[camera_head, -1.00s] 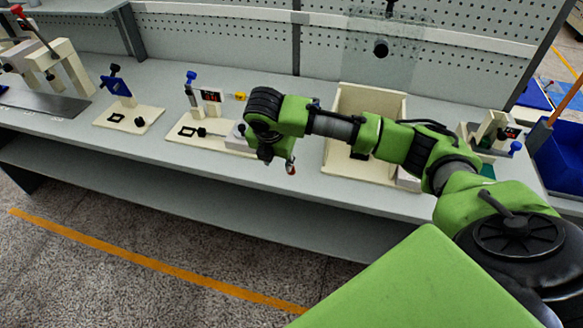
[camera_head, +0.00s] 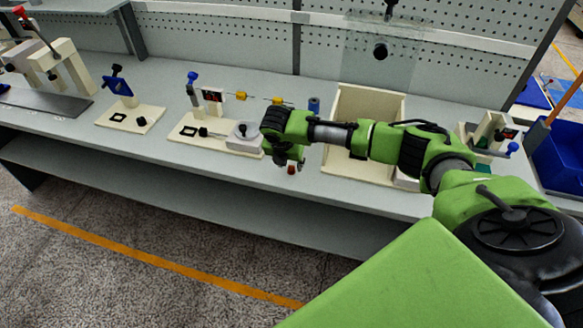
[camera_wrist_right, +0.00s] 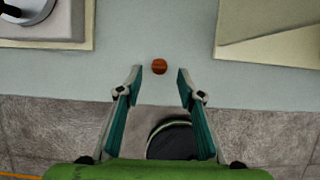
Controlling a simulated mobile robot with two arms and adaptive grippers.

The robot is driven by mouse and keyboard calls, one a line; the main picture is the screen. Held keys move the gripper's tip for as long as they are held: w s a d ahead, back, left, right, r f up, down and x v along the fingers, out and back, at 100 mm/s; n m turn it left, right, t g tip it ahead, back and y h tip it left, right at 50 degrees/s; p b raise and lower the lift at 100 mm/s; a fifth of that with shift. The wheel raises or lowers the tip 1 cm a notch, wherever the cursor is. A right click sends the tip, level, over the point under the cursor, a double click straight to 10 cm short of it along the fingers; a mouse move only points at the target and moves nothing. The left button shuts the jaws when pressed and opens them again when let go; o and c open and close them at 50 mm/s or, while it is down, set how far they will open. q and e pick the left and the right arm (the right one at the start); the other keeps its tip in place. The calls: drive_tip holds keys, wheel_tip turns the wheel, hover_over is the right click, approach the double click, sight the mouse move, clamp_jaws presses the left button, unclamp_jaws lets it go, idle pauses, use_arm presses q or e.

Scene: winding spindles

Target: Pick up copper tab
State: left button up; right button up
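The copper tab shows as a small round orange-brown piece (camera_wrist_right: 159,67) on the grey bench top near its front edge in the right wrist view. It also shows in the head view (camera_head: 291,170), just beside my right gripper. My right gripper (camera_wrist_right: 158,74) is open, with its two fingers apart and nothing between them. In the wrist picture the copper tab appears just beyond the gap between the fingertips, and no contact shows. In the head view my right gripper (camera_head: 287,163) hangs over the front edge of the bench. My left gripper is not in view.
A cream fixture board with a round grey part (camera_head: 242,138) lies left of my right gripper. An open cream box (camera_head: 401,105) stands to the right. The bench's front strip (camera_wrist_right: 60,75) around the copper tab is clear.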

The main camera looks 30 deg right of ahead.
sight(291, 166)
drive_tip(key=shift+x, duration=1.65)
drive_tip(key=shift+w, duration=0.1)
drive_tip(key=c, duration=0.9)
drive_tip(key=shift+r, duration=0.1)
